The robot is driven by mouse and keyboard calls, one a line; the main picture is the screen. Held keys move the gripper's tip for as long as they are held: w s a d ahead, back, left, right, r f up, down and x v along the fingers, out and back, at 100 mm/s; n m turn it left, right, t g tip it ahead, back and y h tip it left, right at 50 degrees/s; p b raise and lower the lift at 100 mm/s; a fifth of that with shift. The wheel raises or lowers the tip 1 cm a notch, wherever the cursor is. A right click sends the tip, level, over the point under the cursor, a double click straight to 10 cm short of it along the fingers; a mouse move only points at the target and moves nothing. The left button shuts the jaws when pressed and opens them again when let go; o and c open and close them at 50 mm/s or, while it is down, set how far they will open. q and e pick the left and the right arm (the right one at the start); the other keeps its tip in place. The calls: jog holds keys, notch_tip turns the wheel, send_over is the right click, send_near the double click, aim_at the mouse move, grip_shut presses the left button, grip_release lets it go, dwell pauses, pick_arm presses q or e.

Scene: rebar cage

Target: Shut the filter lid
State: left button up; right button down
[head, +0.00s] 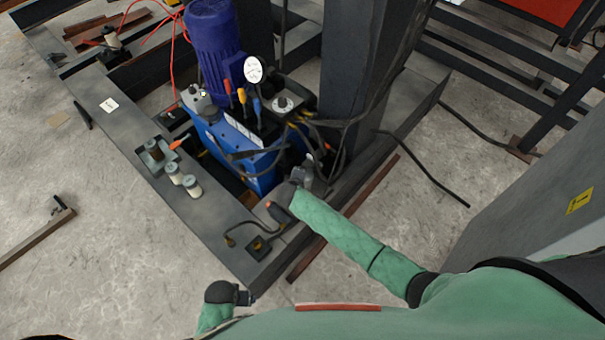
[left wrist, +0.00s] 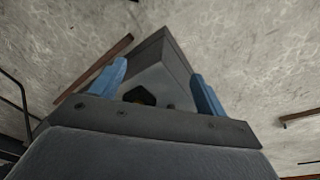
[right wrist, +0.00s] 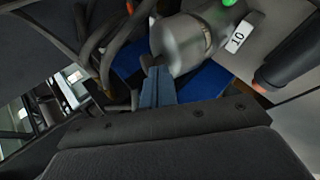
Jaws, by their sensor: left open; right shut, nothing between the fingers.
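A grey metal cylinder (right wrist: 182,44) with a rounded rim, perhaps the filter, fills the upper middle of the right wrist view. A green spot and a white tag marked 10 (right wrist: 238,32) are beside it. I cannot tell which part is the lid, or how far it stands open. My right gripper (right wrist: 158,75) is shut and empty, its blue fingertips close to the cylinder's lower left edge; contact is unclear. In the head view my right gripper (head: 306,172) is at the right end of the blue hydraulic unit (head: 262,182). My left gripper (left wrist: 162,82) is open and empty, low above the frame's corner.
A dark steel frame (head: 205,220) surrounds the unit, with several small jars (head: 192,187) on it. A purple motor (head: 215,42), a gauge (head: 254,69) and black hoses crowd the unit. A thick column (head: 350,70) stands behind it. The concrete floor at left is mostly clear.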

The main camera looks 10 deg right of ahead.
pick_arm(q)
notch_tip(320, 180, up, 8)
jog(key=w+b, duration=0.1)
jog(key=shift+d+b, duration=0.35)
pick_arm(e)
jog(key=shift+s+a+f, duration=0.3)
jog(key=shift+a+f, duration=0.1)
jog(key=shift+f, duration=0.15)
jog(key=shift+s+a+f, duration=0.3)
jog(key=shift+a+f, duration=0.05)
jog(key=shift+f, duration=0.25)
jog(key=shift+s+a+f, duration=0.3)
jog(key=shift+a+f, duration=0.1)
jog(key=shift+f, duration=0.15)
jog(key=shift+s, duration=0.1)
